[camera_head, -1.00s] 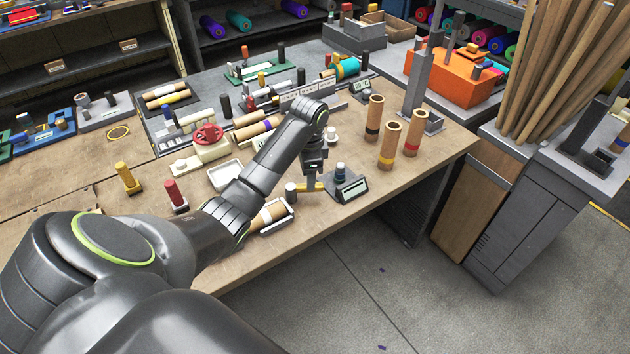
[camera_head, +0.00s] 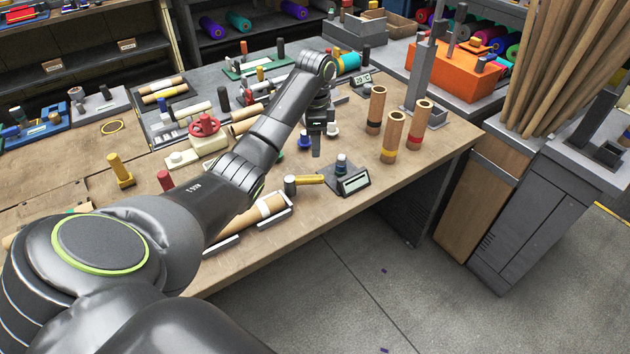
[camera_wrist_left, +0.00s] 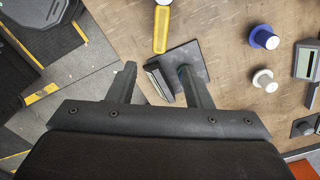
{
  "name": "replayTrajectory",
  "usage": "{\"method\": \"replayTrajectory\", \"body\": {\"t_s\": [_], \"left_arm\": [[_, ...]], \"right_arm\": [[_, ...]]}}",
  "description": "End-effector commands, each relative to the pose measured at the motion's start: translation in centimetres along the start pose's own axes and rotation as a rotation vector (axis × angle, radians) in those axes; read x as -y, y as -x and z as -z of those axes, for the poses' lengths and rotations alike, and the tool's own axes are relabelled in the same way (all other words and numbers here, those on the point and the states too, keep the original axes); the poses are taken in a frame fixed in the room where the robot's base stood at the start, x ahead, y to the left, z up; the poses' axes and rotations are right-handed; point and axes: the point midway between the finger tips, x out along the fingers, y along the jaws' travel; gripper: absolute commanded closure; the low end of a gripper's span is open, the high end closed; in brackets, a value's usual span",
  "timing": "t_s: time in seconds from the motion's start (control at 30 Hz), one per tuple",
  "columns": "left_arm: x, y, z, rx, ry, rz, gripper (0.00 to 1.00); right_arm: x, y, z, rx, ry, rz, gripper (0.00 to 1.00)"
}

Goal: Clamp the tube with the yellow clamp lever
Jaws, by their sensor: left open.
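The yellow clamp lever (camera_head: 310,179) juts to the right from a short grey post (camera_head: 290,184) at the right end of a pale cradle. A tan tube with a white band (camera_head: 262,208) lies in that cradle, partly hidden by my left arm. The lever points away from the tube. In the left wrist view the lever (camera_wrist_left: 161,30) lies beyond my fingertips, apart from them. My left gripper (camera_head: 317,145) is open and empty, raised above the bench behind the lever; both spread fingers show in the wrist view (camera_wrist_left: 159,80). My right gripper is not in view.
A small grey stand with a display (camera_head: 354,183) sits right of the lever, close to the bench's front edge. Three upright tubes (camera_head: 390,137) stand farther right. A red handwheel device (camera_head: 204,126) and several rolls lie behind my left arm.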

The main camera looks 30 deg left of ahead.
Motion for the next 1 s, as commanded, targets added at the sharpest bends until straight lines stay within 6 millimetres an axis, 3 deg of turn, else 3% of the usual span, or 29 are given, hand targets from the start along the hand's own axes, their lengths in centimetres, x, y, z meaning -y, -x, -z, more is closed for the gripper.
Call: {"method": "replayTrajectory", "body": {"t_s": [0.03, 0.27, 0.63, 1.0], "left_arm": [[0.0, -1.2, 0.0, 0.000, 0.000, 0.000, 0.55], [0.0, -3.8, 0.0, 0.000, 0.000, 0.000, 0.55], [-0.1, -10.2, 0.0, 0.001, 0.000, -0.003, 0.55], [0.0, -11.8, 0.0, 0.000, 0.000, 0.001, 0.55]], "right_arm": [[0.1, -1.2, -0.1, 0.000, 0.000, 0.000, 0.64], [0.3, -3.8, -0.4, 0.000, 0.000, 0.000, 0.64], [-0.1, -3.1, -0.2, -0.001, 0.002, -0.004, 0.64], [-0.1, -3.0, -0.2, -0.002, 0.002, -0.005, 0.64]]}}
